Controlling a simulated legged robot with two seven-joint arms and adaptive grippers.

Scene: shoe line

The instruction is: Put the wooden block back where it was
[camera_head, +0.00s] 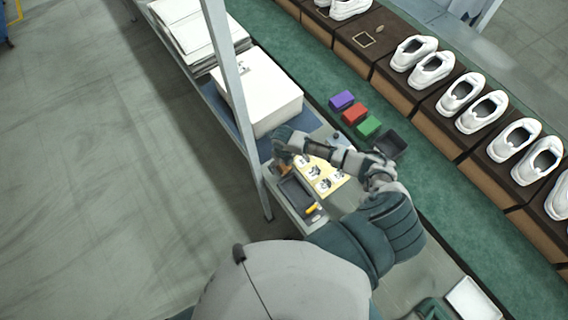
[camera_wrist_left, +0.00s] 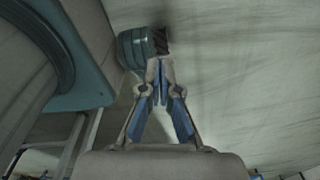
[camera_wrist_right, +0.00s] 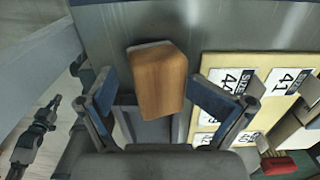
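The wooden block (camera_wrist_right: 158,80) stands between and just beyond the fingers of my right gripper (camera_wrist_right: 152,88) in the right wrist view. The fingers are spread wide, with a gap at the left of the block and the right fingertip close to its side. In the head view the right gripper (camera_head: 284,154) is over the near workbench, and a bit of the block (camera_head: 285,169) shows under it. My left gripper (camera_wrist_left: 158,72) shows only in the left wrist view, its fingertips together and empty, above the grey floor.
A dark tray (camera_head: 296,194) and a yellow board (camera_head: 328,186) with size labels lie beside the block. A white box (camera_head: 258,92) and a metal post (camera_head: 229,80) stand close by. Purple (camera_head: 342,100), red (camera_head: 355,114) and green (camera_head: 368,126) bins line the green belt's edge.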

